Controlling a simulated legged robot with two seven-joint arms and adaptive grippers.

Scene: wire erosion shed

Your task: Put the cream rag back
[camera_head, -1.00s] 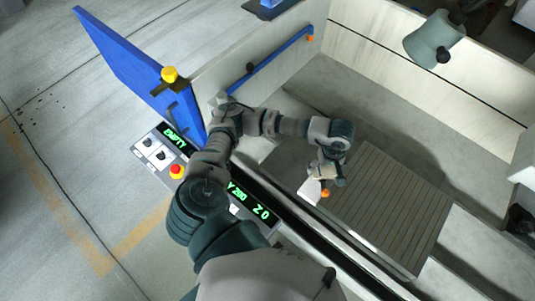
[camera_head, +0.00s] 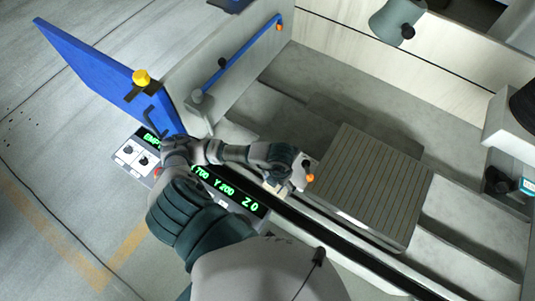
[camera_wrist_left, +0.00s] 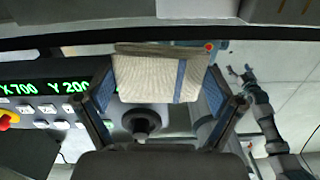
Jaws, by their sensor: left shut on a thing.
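The cream rag (camera_wrist_left: 150,78) has a blue stripe near its right edge in the left wrist view, held flat between my left fingers. My left gripper (camera_head: 273,190) is shut on it, over the machine's front edge, left of the slatted table. In the head view only a small pale bit of the rag (camera_head: 275,188) shows below the gripper; my wrist hides the rest. What appears to be my right arm is small at the right of the left wrist view, with its gripper (camera_wrist_left: 240,75) too small to read.
The slatted table (camera_head: 375,190) lies in the machine's tank. A small orange-tipped part (camera_head: 309,178) is close beside my left gripper. The control panel with green digits (camera_head: 228,190) runs along the front. A blue door (camera_head: 100,75) stands open at the left.

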